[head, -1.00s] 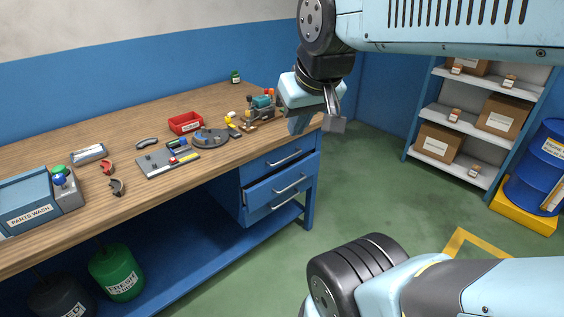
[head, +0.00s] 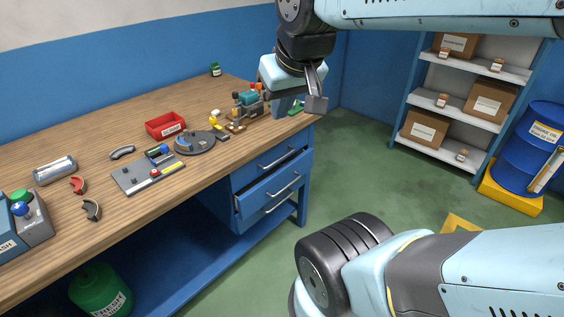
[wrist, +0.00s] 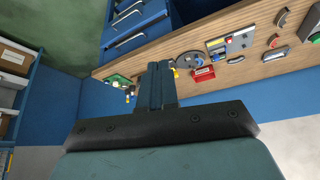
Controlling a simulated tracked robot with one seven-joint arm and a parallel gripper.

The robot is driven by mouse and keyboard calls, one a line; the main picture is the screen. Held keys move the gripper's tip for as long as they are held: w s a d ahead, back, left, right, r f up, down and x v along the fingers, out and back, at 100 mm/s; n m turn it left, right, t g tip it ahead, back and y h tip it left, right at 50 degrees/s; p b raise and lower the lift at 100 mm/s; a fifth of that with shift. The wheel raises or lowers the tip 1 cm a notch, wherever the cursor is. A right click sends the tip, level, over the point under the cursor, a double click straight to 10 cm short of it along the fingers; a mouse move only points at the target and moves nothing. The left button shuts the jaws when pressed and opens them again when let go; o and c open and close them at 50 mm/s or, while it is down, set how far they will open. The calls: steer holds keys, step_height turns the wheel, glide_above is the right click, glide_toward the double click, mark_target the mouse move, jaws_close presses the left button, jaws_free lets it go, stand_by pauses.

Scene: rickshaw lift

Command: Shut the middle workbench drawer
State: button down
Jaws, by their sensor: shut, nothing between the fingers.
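The middle drawer (head: 272,191) of the blue workbench (head: 308,165) stands out past the drawers above and below it, with a dark gap along its top edge. It also shows at the top of the wrist view (wrist: 140,20). My gripper (head: 281,113) is shut and empty, fingers pointing down, above the drawers near the bench's right end in the head view. It is apart from the middle drawer. In the wrist view, the closed fingers (wrist: 158,68) overlap the bench edge. The top drawer (head: 265,168) looks flush.
Tools, a red bin (head: 163,127) and a grey turntable (head: 195,143) lie on the wooden top. A shelf with boxes (head: 425,130) and a blue drum (head: 528,150) stand at right. Green floor (head: 370,175) is clear in front of the drawers.

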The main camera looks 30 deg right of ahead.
mark_target(291, 167)
steer(key=shift+w+d, duration=0.1)
steer(key=w+d+f+m+g+y, duration=0.1)
steer(key=w+d+f+m+y, duration=0.25)
steer(key=w+f, duration=0.4)
steer(key=w+d+f+m+g+y, duration=0.1)
steer(key=w+d+f+m+y, duration=0.3)
steer(key=w+f, duration=0.35)
steer(key=w+d+f+m+g+y, duration=0.1)
steer(key=w+d+f+m+y, duration=0.25)
steer(key=w+f+m, duration=0.35)
steer(key=d+f+m+t+h, duration=0.3)
steer(key=d+f+m+t, duration=0.55)
steer(key=f, duration=0.65)
steer(key=d+f+m+t+h, duration=0.2)
steer(key=d+f+m+t, duration=0.4)
steer(key=d+f+m, duration=0.65)
steer(key=w+a+f+n, duration=0.1)
steer(key=w+a, duration=0.1)
steer(key=w, duration=0.2)
steer(key=w+a+f+n, duration=0.1)
steer(key=w+a, duration=0.1)
steer(key=w, duration=0.2)
steer(key=w+a+n, duration=0.1)
steer(key=w+a, duration=0.1)
steer(key=w, duration=0.3)
steer(key=shift+a+f+n, duration=0.1)
steer(key=shift+f+n, duration=0.15)
steer(key=shift+f, duration=0.15)
